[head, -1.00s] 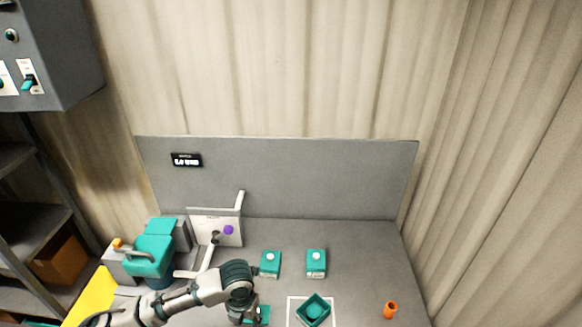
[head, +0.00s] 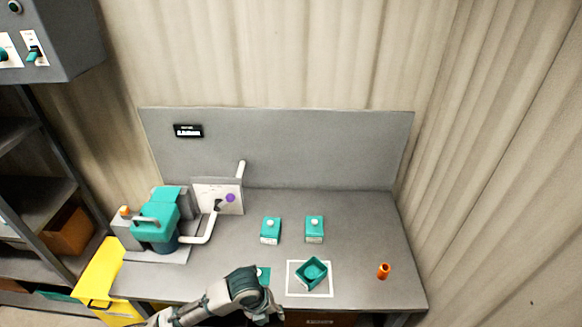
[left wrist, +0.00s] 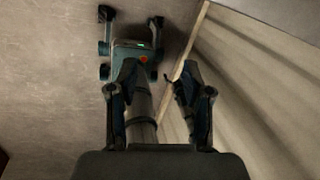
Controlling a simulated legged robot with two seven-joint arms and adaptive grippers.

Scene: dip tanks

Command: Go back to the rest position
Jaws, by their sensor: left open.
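My left gripper (head: 264,312) is at the front edge of the grey workbench (head: 350,225) in the head view, low in the picture and mostly behind its own wrist. In the left wrist view the two fingers of my left gripper (left wrist: 156,82) stand apart. I see nothing gripped between them; a grey cylindrical part shows beyond them.
Two teal boxes (head: 270,231) (head: 314,230) stand mid-bench. An open teal container (head: 311,273) sits within a white square outline. An orange cylinder (head: 384,271) stands at right. A teal and grey machine (head: 156,220) is at left, near a yellow bin (head: 98,279).

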